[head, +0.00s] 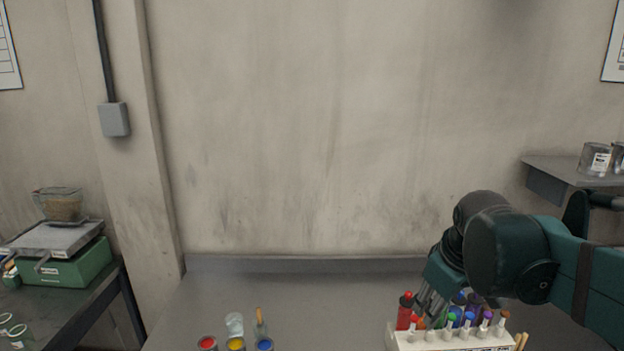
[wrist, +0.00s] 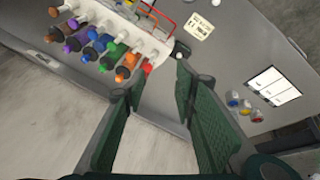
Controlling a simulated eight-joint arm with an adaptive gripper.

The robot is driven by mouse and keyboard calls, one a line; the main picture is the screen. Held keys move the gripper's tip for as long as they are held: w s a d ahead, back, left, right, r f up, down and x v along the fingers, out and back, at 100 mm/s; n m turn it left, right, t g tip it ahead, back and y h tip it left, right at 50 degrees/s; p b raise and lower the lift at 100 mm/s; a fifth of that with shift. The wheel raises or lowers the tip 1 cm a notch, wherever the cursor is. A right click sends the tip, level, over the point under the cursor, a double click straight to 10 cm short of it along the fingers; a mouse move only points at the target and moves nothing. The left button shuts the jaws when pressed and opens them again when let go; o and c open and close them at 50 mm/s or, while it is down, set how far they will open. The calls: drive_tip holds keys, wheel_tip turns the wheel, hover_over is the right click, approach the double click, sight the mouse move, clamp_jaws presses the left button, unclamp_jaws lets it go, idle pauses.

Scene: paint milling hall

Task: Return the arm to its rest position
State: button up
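My arm reaches in from the right in the head view, bent downward. My gripper (head: 428,303) hangs over or just behind the left part of a white rack (head: 402,343); the exact gap cannot be told. In the wrist view my gripper (wrist: 158,82) has its two green fingers apart with nothing between them. The white rack (wrist: 152,46) lies beyond the fingertips, with coloured bottles in it. A red bottle (head: 404,314) stands at the rack's left end, close to the gripper.
Small paint pots (head: 236,344) and a clear cup (head: 234,324) stand left of the rack on the grey bench (head: 320,290). The bench between is clear. A wall shelf (head: 560,172) with tins is above right. A green scale (head: 62,266) stands on a side table.

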drive_tip(key=s+a+f+m+t, duration=0.1)
drive_tip(key=s+a+f+m, duration=0.1)
drive_tip(key=s, duration=0.4)
drive_tip(key=s+a+f+m+t+b, duration=0.1)
drive_tip(key=s+a+f+m+t, duration=0.1)
drive_tip(key=s+a+f+m, duration=0.1)
drive_tip(key=shift+s+f+m, duration=0.6)
drive_tip(key=shift+s+f, duration=0.7)
drive_tip(key=shift+s, duration=0.05)
idle(2.2)
